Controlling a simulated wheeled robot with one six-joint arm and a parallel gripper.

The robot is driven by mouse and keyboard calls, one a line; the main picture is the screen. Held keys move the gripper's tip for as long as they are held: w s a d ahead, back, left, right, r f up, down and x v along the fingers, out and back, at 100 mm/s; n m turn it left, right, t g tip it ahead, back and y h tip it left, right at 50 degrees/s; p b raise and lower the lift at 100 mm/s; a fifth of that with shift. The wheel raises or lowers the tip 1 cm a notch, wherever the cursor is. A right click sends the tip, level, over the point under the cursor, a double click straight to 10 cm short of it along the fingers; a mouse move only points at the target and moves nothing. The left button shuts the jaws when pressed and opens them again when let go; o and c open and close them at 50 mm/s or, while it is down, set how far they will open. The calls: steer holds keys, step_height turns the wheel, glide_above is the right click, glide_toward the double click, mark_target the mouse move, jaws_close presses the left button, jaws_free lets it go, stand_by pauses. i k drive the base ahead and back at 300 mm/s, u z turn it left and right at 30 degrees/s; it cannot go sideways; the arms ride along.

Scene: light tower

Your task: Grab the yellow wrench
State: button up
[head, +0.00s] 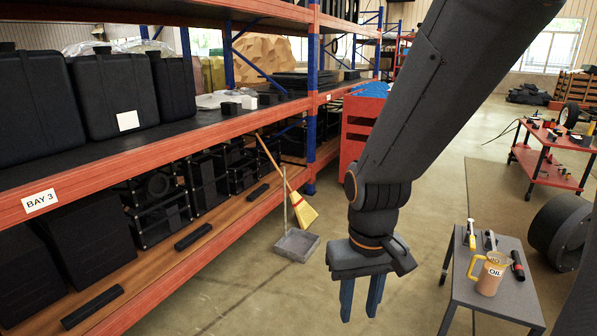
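A small grey table (510,302) stands at the lower right. My gripper (360,300) hangs in the middle of the view, left of the table, pointing down. Its two blue fingers are apart with nothing between them. Nothing in view hides the yellow tool.
An orange oil jug (489,274), a grey tool (490,241) and a black-and-red tool (517,265) share the table. Orange shelving (130,173) fills the left. A broom (303,211) and dustpan (297,245) stand beside it. A red cart (540,160) is at the far right.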

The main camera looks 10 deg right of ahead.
mark_target(470, 222)
steer(key=z, duration=0.05)
steer(key=i, duration=2.25)
steer(key=z, duration=0.9)
steer(key=i, duration=1.15)
steer(key=z, duration=1.7)
steer(key=i, duration=0.65)
steer(key=z, duration=0.45)
